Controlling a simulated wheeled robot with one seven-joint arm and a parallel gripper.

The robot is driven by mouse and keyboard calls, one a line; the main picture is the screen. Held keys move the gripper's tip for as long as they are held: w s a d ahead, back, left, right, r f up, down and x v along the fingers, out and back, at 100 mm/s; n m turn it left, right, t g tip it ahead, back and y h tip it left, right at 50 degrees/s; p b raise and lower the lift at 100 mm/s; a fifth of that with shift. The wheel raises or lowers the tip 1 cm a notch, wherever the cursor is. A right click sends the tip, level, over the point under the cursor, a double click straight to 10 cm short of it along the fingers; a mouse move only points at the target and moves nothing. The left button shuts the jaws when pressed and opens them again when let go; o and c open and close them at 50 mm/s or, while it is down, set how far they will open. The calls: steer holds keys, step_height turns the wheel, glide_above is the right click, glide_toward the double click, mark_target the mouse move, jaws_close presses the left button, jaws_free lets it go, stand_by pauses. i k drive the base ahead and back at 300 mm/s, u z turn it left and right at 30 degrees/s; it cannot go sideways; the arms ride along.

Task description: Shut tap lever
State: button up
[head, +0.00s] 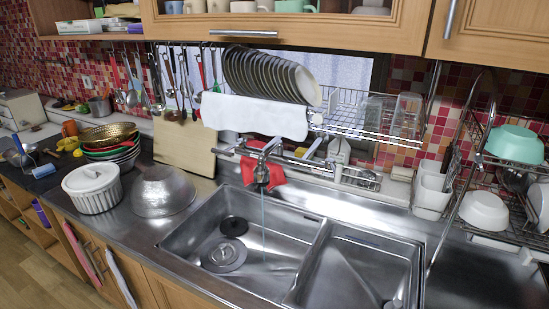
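The metal tap (262,171) stands at the back edge of the sink, and a thin stream of water (263,215) falls from its spout into the left basin (285,240). The tap lever (271,146) seems to be the short metal piece above the spout; its exact position is hard to make out at this size. A red cloth (277,176) hangs just behind the spout. My gripper is not in view.
A dish rack with plates (270,76) and a white towel (255,116) hangs above the tap. A metal bowl (163,190) and a white lidded pot (92,187) stand left of the sink. A wire shelf with bowls (484,211) stands at right. Space above the basins is clear.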

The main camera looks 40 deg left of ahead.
mark_target(225, 152)
steer(key=u, duration=2.05)
steer(key=k, duration=0.4)
steer(key=u, duration=0.9)
steer(key=i, duration=1.1)
steer(key=z, duration=0.7)
